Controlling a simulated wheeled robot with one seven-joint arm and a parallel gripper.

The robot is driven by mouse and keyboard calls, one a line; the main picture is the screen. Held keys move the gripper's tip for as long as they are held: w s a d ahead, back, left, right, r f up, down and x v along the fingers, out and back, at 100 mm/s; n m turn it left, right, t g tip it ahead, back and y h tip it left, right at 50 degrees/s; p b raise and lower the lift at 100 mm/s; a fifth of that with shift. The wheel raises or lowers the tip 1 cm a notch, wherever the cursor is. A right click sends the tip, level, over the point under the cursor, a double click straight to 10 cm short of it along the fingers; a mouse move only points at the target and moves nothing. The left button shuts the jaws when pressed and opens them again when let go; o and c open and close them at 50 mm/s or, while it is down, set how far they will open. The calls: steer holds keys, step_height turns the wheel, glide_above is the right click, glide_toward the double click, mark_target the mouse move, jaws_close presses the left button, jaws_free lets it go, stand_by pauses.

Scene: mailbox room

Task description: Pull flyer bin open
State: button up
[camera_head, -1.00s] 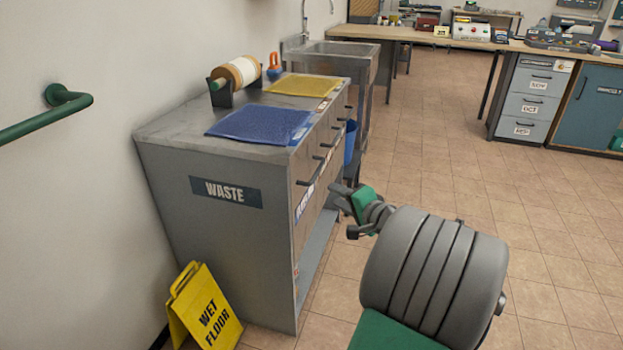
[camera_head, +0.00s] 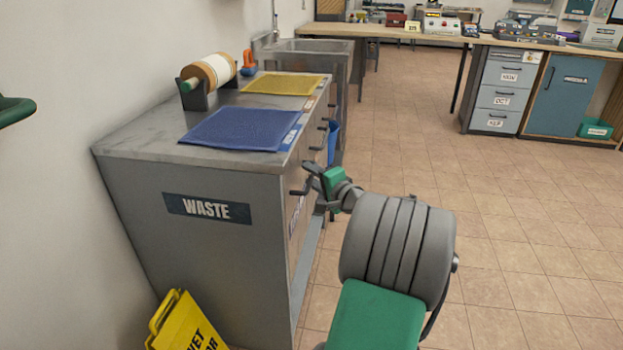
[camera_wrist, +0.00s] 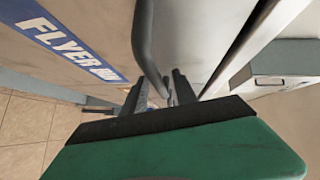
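The flyer bin front (camera_wrist: 90,20) fills the upper left of the wrist view, with a blue label (camera_wrist: 70,42) reading "FLYER" and a partly hidden second word. Its dark bar handle (camera_wrist: 143,40) curves down toward my gripper (camera_wrist: 158,92). The two fingers are apart, and the handle's lower part shows between them; I cannot tell whether they touch it. In the head view, my gripper (camera_head: 319,186) is at the right side of the grey waste cabinet (camera_head: 190,255), beside a handle (camera_head: 301,190). The bin front looks flush with the cabinet.
A yellow wet floor sign (camera_head: 185,325) stands by the cabinet's near end. Blue (camera_head: 240,131) and yellow (camera_head: 283,84) mats and a roll (camera_head: 210,72) lie on top. A sink (camera_head: 310,47) stands beyond. The tiled floor to the right is clear.

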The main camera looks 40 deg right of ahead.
steer(key=shift+w, duration=0.1)
jaws_close()
stand_by(0.3)
stand_by(1.1)
